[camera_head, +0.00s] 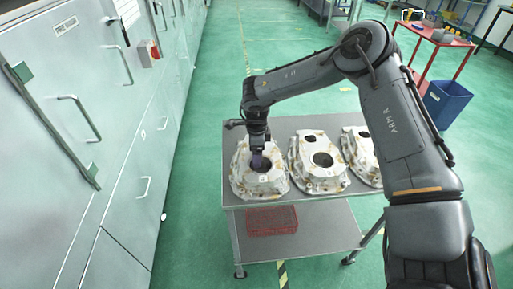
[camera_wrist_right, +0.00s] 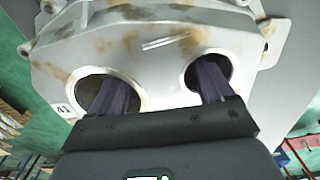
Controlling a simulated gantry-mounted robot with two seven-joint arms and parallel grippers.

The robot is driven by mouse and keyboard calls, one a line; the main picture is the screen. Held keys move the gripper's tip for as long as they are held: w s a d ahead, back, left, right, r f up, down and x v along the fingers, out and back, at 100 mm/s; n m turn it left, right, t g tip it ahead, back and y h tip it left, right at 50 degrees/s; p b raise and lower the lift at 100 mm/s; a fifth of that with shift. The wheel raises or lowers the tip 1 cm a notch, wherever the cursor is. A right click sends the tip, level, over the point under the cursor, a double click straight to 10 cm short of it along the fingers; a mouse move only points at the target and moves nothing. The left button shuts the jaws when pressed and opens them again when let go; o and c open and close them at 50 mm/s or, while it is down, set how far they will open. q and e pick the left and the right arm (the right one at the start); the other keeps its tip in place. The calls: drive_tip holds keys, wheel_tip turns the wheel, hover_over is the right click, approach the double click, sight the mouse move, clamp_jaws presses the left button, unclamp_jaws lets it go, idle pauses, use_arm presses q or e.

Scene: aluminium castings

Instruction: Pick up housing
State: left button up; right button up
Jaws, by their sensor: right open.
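Three pale, brown-stained cast housings stand in a row on the grey top of a cart. My right gripper (camera_head: 259,158) is over the left housing (camera_head: 243,182), pointing down at it. In the right wrist view, the purple fingers of the open right gripper (camera_wrist_right: 160,88) reach into two separate round holes of this housing (camera_wrist_right: 150,60). The fingertips are hidden inside the holes, so contact cannot be seen. The middle housing (camera_head: 305,172) and the right housing (camera_head: 358,150) stand beside it; my arm partly covers the right one. My left gripper is not in view.
The cart (camera_head: 300,212) has a lower shelf with a red basket (camera_head: 272,221). Grey cabinets (camera_head: 60,150) line the left side. A blue bin (camera_head: 446,103) and a red table (camera_head: 434,34) stand at the back right. Green floor (camera_head: 205,130) is clear left of the cart.

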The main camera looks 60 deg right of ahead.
drive_tip(key=shift+f, duration=0.2)
drive_tip(key=shift+c, duration=0.5)
clamp_jaws()
